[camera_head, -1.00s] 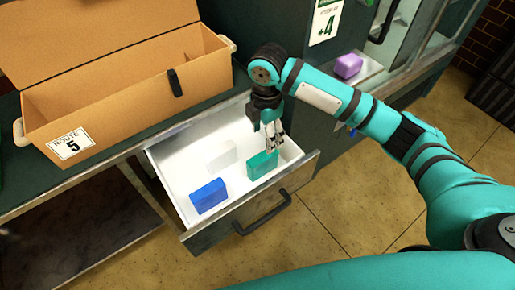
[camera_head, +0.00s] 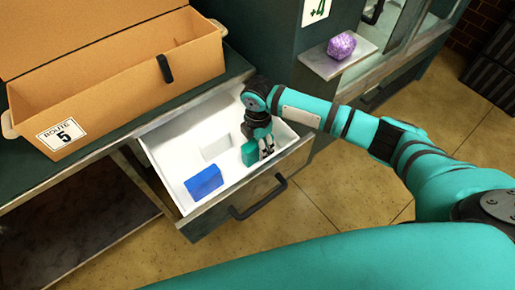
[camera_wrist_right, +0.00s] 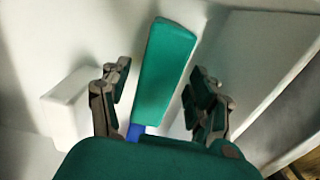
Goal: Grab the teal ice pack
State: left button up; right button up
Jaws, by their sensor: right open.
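The teal ice pack (camera_head: 249,154) stands in the open white drawer, towards its right side. In the right wrist view the teal ice pack (camera_wrist_right: 163,70) lies between the two fingers, with a gap on each side. My right gripper (camera_head: 267,151) is down in the drawer at the pack; it is open and holds nothing. It also shows in the right wrist view (camera_wrist_right: 160,105). In the head view the gripper hides part of the pack. My left gripper is not in view.
A blue pack (camera_head: 205,182) and a white pack (camera_head: 215,147) are in the same drawer (camera_head: 176,148). The drawer handle (camera_head: 259,199) sticks out in front. A cardboard box (camera_head: 110,90) stands on the counter. A purple object (camera_head: 341,46) is on a ledge at right.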

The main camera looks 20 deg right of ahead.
jog(key=f, duration=0.3)
jog(key=shift+w, duration=0.2)
jog(key=shift+f, duration=0.3)
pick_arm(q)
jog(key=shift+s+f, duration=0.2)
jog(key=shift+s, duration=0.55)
pick_arm(e)
grip_shut()
